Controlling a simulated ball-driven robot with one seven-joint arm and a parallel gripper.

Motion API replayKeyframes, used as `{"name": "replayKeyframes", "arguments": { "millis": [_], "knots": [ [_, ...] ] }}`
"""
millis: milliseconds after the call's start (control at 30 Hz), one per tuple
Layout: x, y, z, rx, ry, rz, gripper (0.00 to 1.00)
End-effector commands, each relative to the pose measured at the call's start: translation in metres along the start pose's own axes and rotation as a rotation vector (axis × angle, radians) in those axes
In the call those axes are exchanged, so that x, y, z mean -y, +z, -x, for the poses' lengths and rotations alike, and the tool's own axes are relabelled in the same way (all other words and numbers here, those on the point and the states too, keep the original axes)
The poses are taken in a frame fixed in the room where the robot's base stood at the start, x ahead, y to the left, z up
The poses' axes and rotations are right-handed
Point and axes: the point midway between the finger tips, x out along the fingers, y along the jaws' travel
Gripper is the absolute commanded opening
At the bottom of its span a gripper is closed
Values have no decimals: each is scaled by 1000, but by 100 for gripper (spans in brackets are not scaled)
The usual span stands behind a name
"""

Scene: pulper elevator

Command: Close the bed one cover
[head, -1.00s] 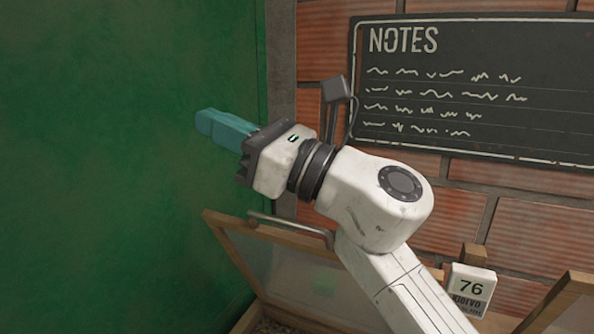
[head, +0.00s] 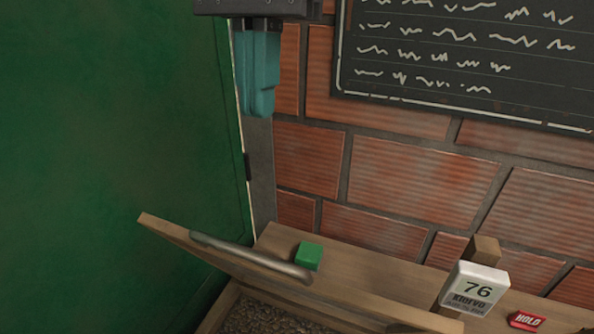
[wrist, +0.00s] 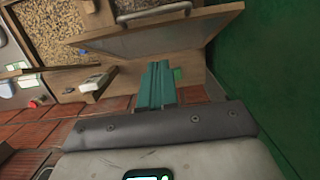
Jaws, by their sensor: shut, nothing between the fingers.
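A wood-framed cover (head: 222,252) with a grey bar handle (head: 250,257) stands tilted open over a bed of brown granular material (head: 255,318). No label showing its bed number is readable. The cover (wrist: 145,37) and its handle (wrist: 153,12) also show in the wrist view. My gripper (head: 258,112) hangs at the top of the head view with its teal fingers pointing down, shut and empty. It appears above the cover and apart from it. In the wrist view my gripper (wrist: 155,66) overlaps the picture of the wooden ledge.
A green block (head: 308,256) lies on the wooden ledge (head: 355,280) behind the cover. A green wall or panel (head: 110,130) closes the left side; brick is behind.

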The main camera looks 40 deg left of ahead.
Motion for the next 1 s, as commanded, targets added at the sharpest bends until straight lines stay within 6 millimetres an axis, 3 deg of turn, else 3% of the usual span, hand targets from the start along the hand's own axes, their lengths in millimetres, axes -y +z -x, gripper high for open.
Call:
{"name": "replayKeyframes", "arguments": {
  "millis": [500, 733, 1000],
  "knots": [
    [0, 2, -96, 6, -3, 3, 0],
    [1, 22, -112, 4, -3, 2, 0],
    [1, 30, -121, 4, -4, 0, 0]
  ]
}}
